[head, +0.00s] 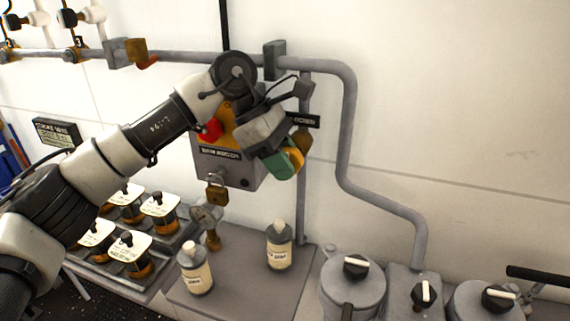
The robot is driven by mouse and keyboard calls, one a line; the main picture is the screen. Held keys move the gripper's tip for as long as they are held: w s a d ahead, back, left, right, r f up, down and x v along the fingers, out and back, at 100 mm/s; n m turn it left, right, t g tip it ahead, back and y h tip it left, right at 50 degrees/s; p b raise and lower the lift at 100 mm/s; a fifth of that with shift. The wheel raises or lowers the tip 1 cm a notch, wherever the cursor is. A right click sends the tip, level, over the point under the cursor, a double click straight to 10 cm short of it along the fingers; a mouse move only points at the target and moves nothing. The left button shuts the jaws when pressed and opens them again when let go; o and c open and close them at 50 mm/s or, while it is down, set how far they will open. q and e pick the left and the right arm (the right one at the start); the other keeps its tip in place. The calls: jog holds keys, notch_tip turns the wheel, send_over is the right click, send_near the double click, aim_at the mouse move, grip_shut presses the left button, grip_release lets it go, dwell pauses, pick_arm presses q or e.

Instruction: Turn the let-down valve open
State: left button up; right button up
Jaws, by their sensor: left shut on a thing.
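My left arm reaches in from the left, and its gripper (286,160) is at the vertical grey pipe beside the wall box. The let-down valve (302,138) seems to be the brass-coloured fitting on this pipe, under a small dark label plate. The jaws are shut there, apparently on the valve's handle. Green and orange parts show at the jaw end. The gripper and wrist hide most of the handle, so its angle cannot be told. My right gripper is out of view.
Two bottles (279,245) (195,270) stand below on a grey top. Several labelled jars are at left, and lidded pots (352,284) with knobs at right.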

aim_at(288, 148)
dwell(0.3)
pick_arm(q)
jog(key=o, duration=0.9)
jog(key=shift+r, duration=0.1)
jog(key=shift+r, duration=0.25)
notch_tip(288, 148, up, 3)
jog(key=shift+w+b, duration=0.1)
jog(key=shift+b, duration=0.45)
jog(key=s+d+r, duration=0.2)
jog(key=d, duration=0.1)
jog(key=s+d+r+b, duration=0.1)
jog(key=s+d+r, duration=0.1)
jog(key=d+r, duration=0.1)
jog(key=s+d+r, duration=0.2)
jog(key=d, duration=0.2)
jog(key=shift+r, duration=0.15)
